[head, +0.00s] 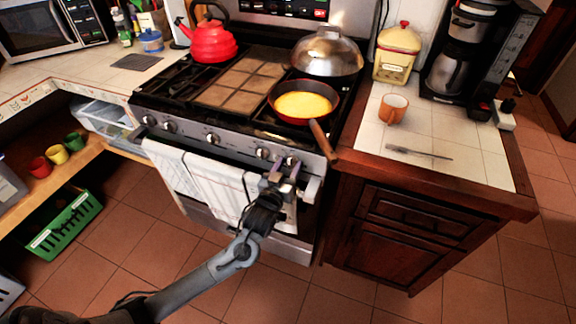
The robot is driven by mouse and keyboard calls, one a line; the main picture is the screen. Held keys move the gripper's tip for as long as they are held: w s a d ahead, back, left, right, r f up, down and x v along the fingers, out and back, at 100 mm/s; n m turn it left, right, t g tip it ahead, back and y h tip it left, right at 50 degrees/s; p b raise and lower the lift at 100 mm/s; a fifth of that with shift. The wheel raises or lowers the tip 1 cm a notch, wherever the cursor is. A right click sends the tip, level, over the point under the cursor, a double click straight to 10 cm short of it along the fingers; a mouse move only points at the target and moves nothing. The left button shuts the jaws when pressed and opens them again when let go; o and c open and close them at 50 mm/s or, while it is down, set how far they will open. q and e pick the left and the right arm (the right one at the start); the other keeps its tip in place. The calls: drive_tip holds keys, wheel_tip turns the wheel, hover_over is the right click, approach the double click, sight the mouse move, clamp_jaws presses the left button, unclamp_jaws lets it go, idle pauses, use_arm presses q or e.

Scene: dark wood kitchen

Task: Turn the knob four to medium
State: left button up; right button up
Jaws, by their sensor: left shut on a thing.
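The stove (240,130) has a row of several round knobs along its front panel. My left gripper (286,166) is at the right end of this row, with its fingers pointing up at the panel. It is shut on the rightmost knob (292,161), and the fingers partly hide it. Another knob (262,153) is just left of the fingers, and one more (213,139) is farther left. The pictures are too small to read the knob's setting. My right gripper is not in view.
A red pan (284,110) with yellow food has a wooden handle (322,139) jutting over the front edge near my gripper. White towels (215,182) hang from the oven handle. A red kettle (210,42) and a domed lid (328,53) are at the back.

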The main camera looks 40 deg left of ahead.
use_arm(q)
drive_tip(key=n+p, duration=0.3)
drive_tip(key=shift+r, duration=0.15)
drive_tip(key=n+p, duration=0.3)
drive_tip(key=n, duration=0.2)
drive_tip(key=n+p, duration=0.4)
drive_tip(key=n, duration=0.2)
drive_tip(key=shift+f+n+p, duration=0.2)
drive_tip(key=shift+n+p, duration=0.6)
drive_tip(key=shift+n, duration=0.6)
drive_tip(key=o, duration=1)
drive_tip(key=shift+o, duration=0.2)
